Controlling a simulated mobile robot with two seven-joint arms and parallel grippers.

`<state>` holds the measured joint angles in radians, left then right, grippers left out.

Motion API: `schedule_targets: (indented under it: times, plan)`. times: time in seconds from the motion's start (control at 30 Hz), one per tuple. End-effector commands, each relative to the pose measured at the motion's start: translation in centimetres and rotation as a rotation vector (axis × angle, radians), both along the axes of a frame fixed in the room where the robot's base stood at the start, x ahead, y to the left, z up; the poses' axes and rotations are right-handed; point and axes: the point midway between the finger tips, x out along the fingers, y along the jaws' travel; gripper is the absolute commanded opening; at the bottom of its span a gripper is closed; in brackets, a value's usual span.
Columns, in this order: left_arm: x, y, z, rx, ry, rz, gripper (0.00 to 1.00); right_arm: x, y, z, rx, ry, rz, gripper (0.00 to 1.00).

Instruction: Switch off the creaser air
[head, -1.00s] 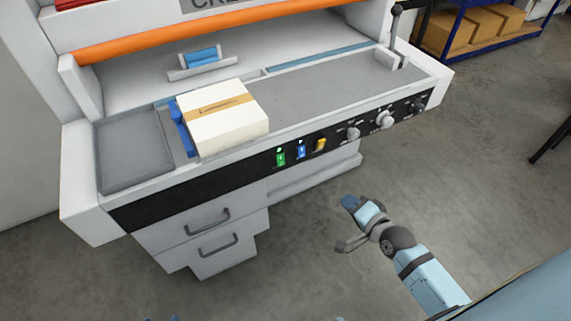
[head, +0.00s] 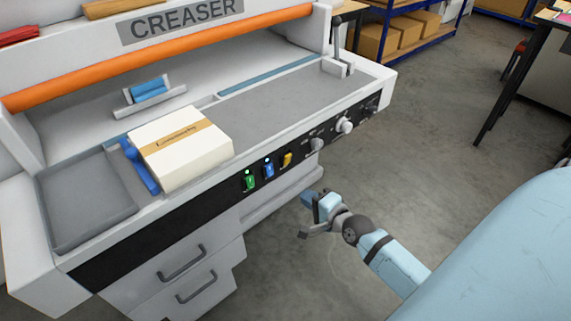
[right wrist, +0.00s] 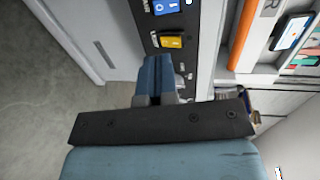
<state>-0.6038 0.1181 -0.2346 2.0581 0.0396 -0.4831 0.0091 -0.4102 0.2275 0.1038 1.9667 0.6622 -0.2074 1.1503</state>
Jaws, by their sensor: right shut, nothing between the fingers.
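The creaser (head: 185,20) is a light machine with a black front panel (head: 213,201). The panel carries a green rocker switch (head: 249,183), a blue one (head: 268,169) and a yellow one (head: 287,160). Small bright lamps show above the green and blue switches; I cannot read their labels. In the right wrist view the blue switch (right wrist: 166,7) and the yellow switch (right wrist: 172,42) lie just beyond the fingers. My right gripper (head: 309,200) is shut and empty, in front of and below the yellow switch, apart from the panel. My left gripper is out of view.
Several knobs (head: 344,125) sit right of the switches. A white stack with a tan band (head: 183,150) lies on the bed above the panel. Drawers (head: 190,277) are below. Floor to the right is clear up to a dark-legged table (head: 497,105).

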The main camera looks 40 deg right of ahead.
Motion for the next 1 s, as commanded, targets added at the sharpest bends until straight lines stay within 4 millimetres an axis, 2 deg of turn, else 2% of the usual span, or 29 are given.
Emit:
schedule_targets:
  times: [0.17, 0.4, 0.6, 0.8, 1.0]
  plan:
    - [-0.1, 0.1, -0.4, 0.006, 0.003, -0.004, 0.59, 2.5, 0.2, -0.4, 0.001, -0.002, 0.0, 0.0]
    - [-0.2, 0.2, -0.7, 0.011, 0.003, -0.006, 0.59, 7.6, 0.6, -1.4, 0.001, -0.002, 0.0, 0.0]
    - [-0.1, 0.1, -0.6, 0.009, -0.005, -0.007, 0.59, 11.1, 0.9, -2.2, 0.0, -0.001, 0.0, 0.0]
    - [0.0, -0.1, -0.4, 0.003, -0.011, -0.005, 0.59, 13.0, 1.0, -2.5, 0.0, -0.001, 0.0, 0.0]
    - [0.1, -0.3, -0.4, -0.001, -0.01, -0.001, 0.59, 13.3, 1.0, -2.6, -0.001, 0.001, 0.0, 0.0]
